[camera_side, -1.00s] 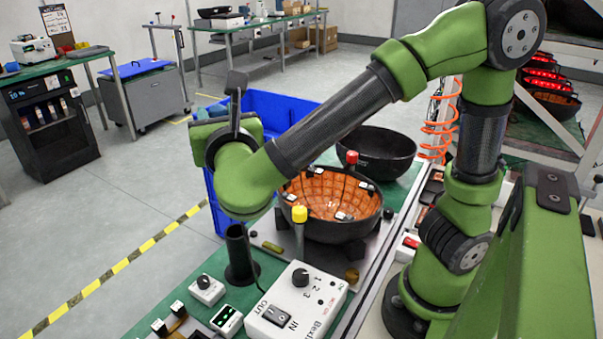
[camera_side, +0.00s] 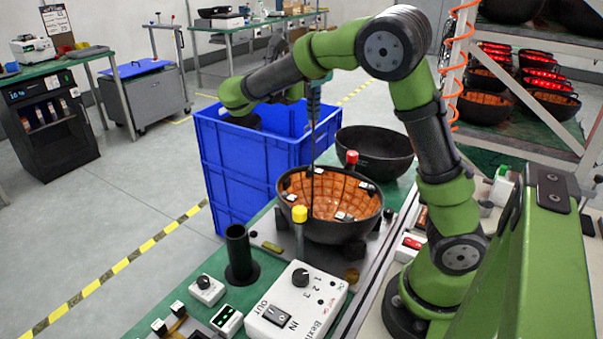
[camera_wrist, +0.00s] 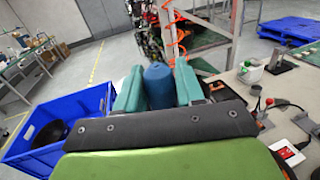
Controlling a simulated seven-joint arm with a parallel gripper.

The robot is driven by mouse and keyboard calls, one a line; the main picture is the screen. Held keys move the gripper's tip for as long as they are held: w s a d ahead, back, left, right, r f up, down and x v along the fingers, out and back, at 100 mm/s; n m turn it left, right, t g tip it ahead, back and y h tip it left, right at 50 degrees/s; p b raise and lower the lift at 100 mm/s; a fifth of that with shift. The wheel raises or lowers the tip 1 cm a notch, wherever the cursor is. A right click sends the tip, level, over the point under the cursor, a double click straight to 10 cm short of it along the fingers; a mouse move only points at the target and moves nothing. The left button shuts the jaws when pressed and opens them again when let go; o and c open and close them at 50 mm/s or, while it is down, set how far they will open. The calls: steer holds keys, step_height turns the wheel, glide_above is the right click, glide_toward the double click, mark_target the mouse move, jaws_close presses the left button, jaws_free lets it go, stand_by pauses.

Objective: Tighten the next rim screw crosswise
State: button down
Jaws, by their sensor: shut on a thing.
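A black bowl (camera_side: 345,232) lined with orange tiles sits in the bench fixture, with small black-and-white pieces spaced around its rim. My gripper (camera_side: 314,82) is above the bowl, shut on a driver with a long thin dark shaft (camera_side: 312,150) pointing down. In the side view the shaft's lower end overlaps the bowl's interior; I cannot tell whether it touches anything. In the wrist view, the driver's blue handle (camera_wrist: 158,88) sits between the teal fingers of my gripper (camera_wrist: 158,92). The bowl and the shaft tip are hidden there. Individual screws are too small to make out.
A blue crate (camera_side: 235,160) stands behind the bench on the left. A red-capped post (camera_side: 352,157) and a yellow-capped post (camera_side: 300,214) rise beside the bowl. A black tube (camera_side: 238,252), a control box (camera_side: 297,302) and another black bowl (camera_side: 375,140) are nearby.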

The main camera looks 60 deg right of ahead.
mark_target(310, 106)
steer(key=shift+a, duration=0.1)
stand_by(0.3)
steer(key=shift+f, duration=2.75)
steer(key=shift+s+f, duration=0.1)
steer(key=shift+f, duration=0.6)
stand_by(2.5)
steer(key=shift+r, duration=3.15)
